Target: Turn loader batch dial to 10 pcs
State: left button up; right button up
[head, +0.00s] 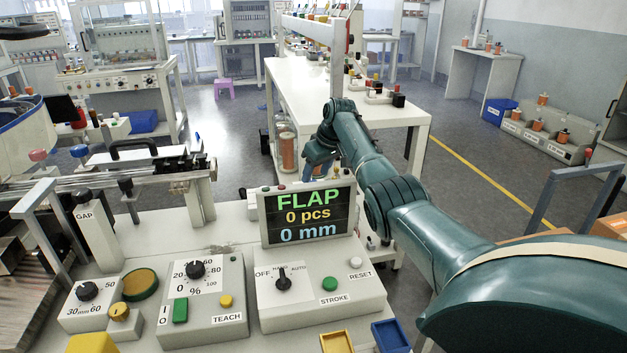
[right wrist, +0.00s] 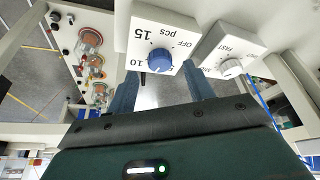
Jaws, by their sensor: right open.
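The loader batch dial is a blue knob (right wrist: 160,60) on a white plate (right wrist: 140,28) marked OFF, 10 and 15 pcs, seen upside down in the right wrist view. I cannot read the knob's pointer surely. My right gripper (right wrist: 160,84) is open, with its two blue fingers apart on either side of the line to the knob. I cannot tell how far short of the knob the tips are. In the head view my right gripper (head: 319,151) is partly hidden behind my own arm, and the dial cannot be made out there. My left gripper is not in view.
A second white dial box (right wrist: 230,62) stands beside the batch dial. In the head view a display (head: 306,216) reads FLAP, 0 pcs, 0 mm. Control boxes with knobs and buttons (head: 282,280) fill the near bench. A white table (head: 335,85) stands beyond my right arm.

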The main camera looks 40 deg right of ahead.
jog(key=shift+b+x, duration=0.5)
jog(key=shift+x, duration=1)
jog(key=shift+w+f, duration=0.1)
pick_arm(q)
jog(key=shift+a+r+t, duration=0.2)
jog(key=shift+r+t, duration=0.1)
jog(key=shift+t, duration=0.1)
pick_arm(e)
jog(key=shift+c, duration=0.5)
